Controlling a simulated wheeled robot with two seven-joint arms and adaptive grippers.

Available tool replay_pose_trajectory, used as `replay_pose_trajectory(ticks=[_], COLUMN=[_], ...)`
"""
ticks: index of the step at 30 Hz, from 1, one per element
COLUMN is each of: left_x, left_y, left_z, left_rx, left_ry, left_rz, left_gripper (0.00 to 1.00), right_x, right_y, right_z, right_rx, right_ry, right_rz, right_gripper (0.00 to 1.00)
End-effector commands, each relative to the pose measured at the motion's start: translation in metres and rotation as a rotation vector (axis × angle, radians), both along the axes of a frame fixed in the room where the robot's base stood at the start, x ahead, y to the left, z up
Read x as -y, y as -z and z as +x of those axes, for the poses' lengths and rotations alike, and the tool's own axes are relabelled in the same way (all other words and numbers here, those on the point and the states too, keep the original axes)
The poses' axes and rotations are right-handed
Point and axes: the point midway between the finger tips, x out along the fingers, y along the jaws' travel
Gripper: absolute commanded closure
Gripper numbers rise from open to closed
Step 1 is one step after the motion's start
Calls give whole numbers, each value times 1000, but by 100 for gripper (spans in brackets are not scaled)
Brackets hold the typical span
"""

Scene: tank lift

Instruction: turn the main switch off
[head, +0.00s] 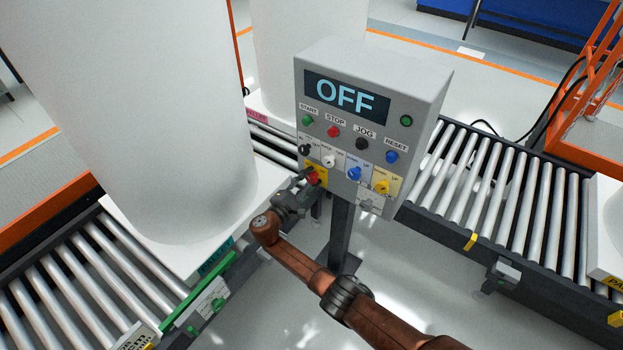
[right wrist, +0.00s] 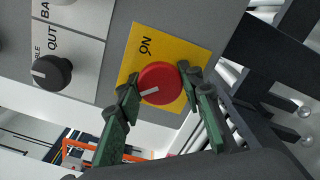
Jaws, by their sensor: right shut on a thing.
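The main switch is a red rotary knob (head: 313,179) on a yellow plate at the lower left of the grey control box (head: 428,85). The display (head: 346,97) on the box reads OFF. In the right wrist view the red knob (right wrist: 161,84) has a white pointer line, and "ON" is printed beside it on the yellow plate (right wrist: 190,44). My right gripper (head: 307,183) is at the knob; in the right wrist view its green fingers (right wrist: 158,90) are shut on opposite sides of the knob. My left gripper is not in view.
The box has several buttons and other knobs, including a black knob (right wrist: 52,72) near the red one. The box stands on a dark post (head: 339,238). Roller conveyors lie left and right (head: 500,190). A large white tank (head: 150,110) stands close on the left.

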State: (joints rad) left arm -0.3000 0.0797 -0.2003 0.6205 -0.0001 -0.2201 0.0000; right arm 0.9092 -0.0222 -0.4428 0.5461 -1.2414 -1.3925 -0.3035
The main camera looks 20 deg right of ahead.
Motion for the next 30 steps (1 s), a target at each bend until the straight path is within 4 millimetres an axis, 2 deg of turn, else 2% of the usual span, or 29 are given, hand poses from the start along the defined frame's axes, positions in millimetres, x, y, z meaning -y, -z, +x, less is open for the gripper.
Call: replay_pose_trajectory(ticks=[21,22,30], left_x=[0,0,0], left_y=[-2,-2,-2], left_z=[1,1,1], left_rx=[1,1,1], left_ry=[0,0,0], left_rz=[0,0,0], left_gripper=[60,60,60], right_x=[-2,-2,0], right_y=[0,0,0], right_z=[1,1,0], right_rx=[-55,-54,-54], right_ry=[-4,-4,-1], right_rz=[-43,-42,-43], right_gripper=[90,64,47])
